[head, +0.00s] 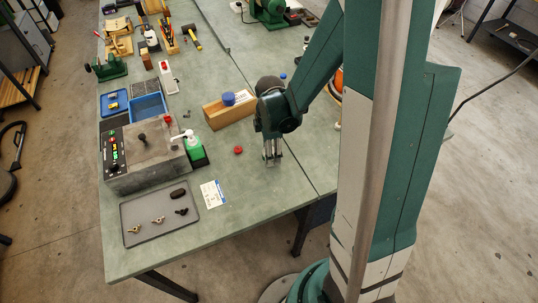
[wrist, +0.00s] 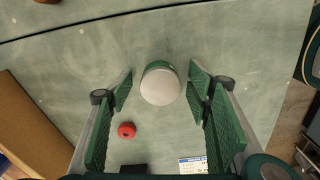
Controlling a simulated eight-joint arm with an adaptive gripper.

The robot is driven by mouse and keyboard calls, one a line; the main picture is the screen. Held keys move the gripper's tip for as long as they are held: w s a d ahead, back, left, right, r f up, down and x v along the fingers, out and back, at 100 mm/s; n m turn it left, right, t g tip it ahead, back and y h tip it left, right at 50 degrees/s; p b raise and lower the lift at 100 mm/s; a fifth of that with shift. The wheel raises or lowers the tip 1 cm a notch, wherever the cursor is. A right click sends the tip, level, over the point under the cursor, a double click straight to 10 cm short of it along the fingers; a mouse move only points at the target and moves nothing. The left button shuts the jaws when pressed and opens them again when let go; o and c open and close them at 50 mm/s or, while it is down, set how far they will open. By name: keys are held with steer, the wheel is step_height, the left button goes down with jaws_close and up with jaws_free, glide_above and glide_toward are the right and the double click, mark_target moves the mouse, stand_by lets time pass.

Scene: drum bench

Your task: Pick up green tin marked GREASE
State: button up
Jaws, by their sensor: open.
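A round green tin with a pale grey top (wrist: 161,84) stands on the bench in the wrist view. No GREASE marking can be read on it from above. My gripper (wrist: 160,95) is open, with one green-padded finger on the left of the tin and one on the right in the picture. Clear gaps show on both sides, and neither finger appears to touch it. In the head view my gripper (head: 272,158) points down over the green bench top. I cannot make out the tin there; my gripper seems to hide it.
A red cap (head: 238,150) lies left of my gripper and shows in the wrist view (wrist: 127,130). Bench right of the tin is clear.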

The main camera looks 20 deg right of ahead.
steer(key=shift+c, duration=0.3)
steer(key=c, duration=1)
steer(key=shift+o, duration=0.2)
steer(key=shift+r, duration=0.1)
steer(key=shift+r+p, duration=0.75)
steer(key=shift+r, duration=4.15)
